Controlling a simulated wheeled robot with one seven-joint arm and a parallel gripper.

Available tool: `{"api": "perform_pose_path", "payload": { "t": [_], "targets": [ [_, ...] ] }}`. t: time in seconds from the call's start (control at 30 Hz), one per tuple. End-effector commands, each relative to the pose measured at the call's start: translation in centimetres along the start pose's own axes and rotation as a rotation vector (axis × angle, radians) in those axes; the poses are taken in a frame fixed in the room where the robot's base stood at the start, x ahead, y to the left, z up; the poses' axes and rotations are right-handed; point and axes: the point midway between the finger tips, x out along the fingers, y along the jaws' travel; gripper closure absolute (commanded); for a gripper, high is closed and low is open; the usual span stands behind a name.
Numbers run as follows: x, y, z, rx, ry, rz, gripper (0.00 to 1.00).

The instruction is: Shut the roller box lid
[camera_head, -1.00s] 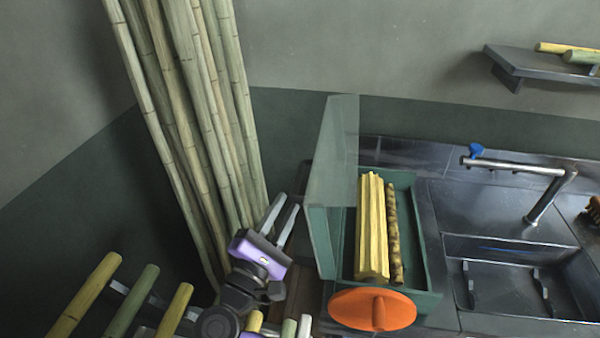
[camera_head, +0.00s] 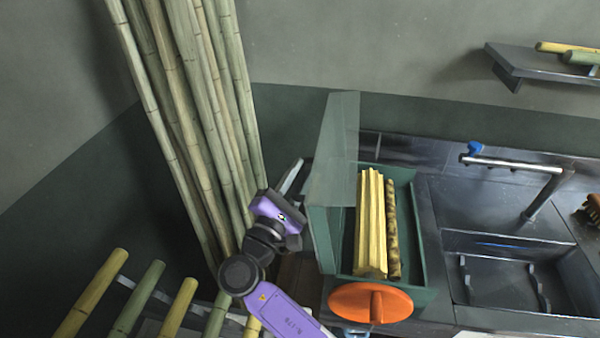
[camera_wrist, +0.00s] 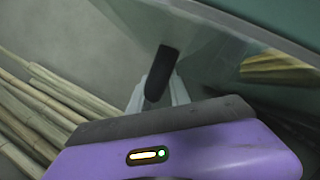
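The roller box (camera_head: 427,275) is a green open-topped box with an orange knob (camera_head: 371,303) on its front. Its lid (camera_head: 334,165) stands upright along the box's left side, a see-through greenish panel, so the box is open. My gripper (camera_head: 292,174) is just left of the lid, on its outer face, fingers pointing up and away.
A yellow fluted roller (camera_head: 370,225) and a brown knobbly cane (camera_head: 392,230) lie in the box. Tall canes (camera_head: 190,120) lean on the wall behind my gripper. Short canes (camera_head: 135,300) stick up front left. A sink (camera_head: 510,280) with tap (camera_head: 540,195) is right.

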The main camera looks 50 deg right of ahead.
Motion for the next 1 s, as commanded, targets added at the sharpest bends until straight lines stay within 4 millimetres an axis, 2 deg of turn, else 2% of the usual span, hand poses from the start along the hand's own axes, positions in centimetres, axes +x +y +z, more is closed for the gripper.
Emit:
{"api": "perform_pose_path", "payload": {
  "t": [0.07, 0.2, 1.0],
  "targets": [
    [-0.02, 0.0, -0.01, 0.0, 0.0, 0.0, 0.77],
    [-0.03, 0.0, -0.01, 0.0, 0.0, 0.0, 1.0],
    [-0.09, -0.04, -0.01, -0.001, 0.0, -0.001, 1.0]
  ]
}}
